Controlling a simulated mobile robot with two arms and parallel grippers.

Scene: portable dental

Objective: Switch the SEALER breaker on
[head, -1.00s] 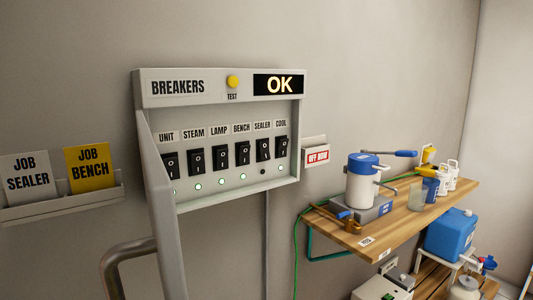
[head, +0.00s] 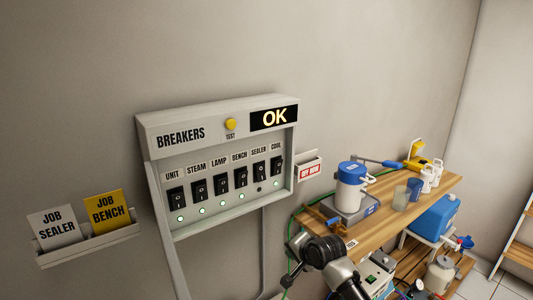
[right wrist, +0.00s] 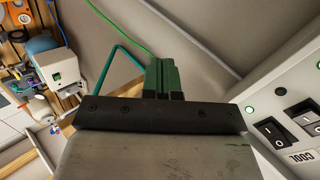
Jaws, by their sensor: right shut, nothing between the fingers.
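The SEALER breaker (head: 258,170) is a black rocker switch, second from the right in the grey breaker panel (head: 217,107). The lamp below it is dark, while the lamps under the other breakers glow green. In the right wrist view the SEALER switch (right wrist: 304,113) is partly cut off at the right edge, beside the COOL switch (right wrist: 273,132). My right gripper (head: 299,243) is low and right of the panel in the head view. Its green fingers (right wrist: 164,64) are together, empty and apart from the switches. My left gripper is not in view.
The panel display (head: 274,118) reads OK, beside a yellow TEST button (head: 230,124). A red-lettered sign box (head: 309,168) is on the wall right of the panel. A wooden shelf (head: 372,228) with a blue-lidded vessel (head: 351,186) stands to the right. Job cards (head: 108,211) sit in a holder at left.

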